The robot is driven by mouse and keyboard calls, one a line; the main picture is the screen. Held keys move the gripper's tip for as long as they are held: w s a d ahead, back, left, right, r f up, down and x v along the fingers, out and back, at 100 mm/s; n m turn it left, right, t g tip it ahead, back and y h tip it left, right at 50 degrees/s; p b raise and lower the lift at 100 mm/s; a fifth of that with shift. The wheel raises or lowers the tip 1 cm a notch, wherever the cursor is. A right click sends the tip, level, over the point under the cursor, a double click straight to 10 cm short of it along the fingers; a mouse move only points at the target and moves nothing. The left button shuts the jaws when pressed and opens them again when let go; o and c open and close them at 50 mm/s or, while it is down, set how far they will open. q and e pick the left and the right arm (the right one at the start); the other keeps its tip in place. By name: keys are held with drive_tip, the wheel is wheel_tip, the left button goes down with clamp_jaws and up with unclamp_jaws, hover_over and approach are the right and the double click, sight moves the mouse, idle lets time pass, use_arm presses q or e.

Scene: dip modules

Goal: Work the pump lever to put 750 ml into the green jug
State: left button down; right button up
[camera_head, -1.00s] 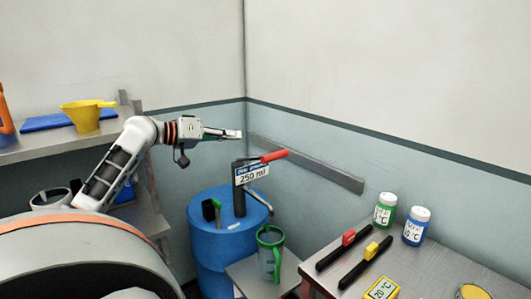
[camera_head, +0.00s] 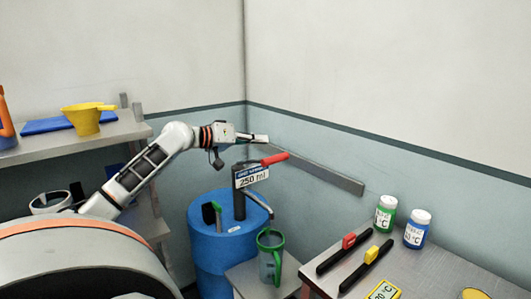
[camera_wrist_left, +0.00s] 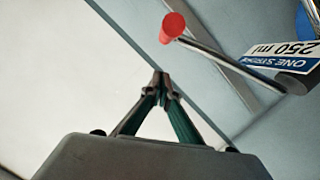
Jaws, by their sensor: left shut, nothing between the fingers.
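The pump (camera_head: 239,206) stands on a blue drum (camera_head: 211,247), with a label (camera_head: 251,176) reading "250 ml" and a lever with a red grip (camera_head: 274,159) pointing up to the right. The green jug (camera_head: 269,258) stands upright below the pump's spout (camera_head: 260,203); its contents cannot be made out. My left gripper (camera_head: 266,138) is shut and empty, above the lever. In the left wrist view, the fingertips (camera_wrist_left: 161,78) are together, and the red grip (camera_wrist_left: 173,24) is apart from them. My right gripper is not in view.
A grey rail (camera_head: 320,172) runs along the wall.

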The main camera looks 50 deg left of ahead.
use_arm(q)
drive_tip(key=d+f, duration=0.2)
drive_tip(key=f, duration=0.1)
drive_tip(key=shift+w+d+f, duration=0.15)
drive_tip(key=shift+w+f, duration=0.05)
drive_tip(key=shift+f, duration=0.05)
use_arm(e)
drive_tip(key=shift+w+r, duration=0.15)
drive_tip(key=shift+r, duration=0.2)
use_arm(q)
drive_tip(key=shift+d+f, duration=0.1)
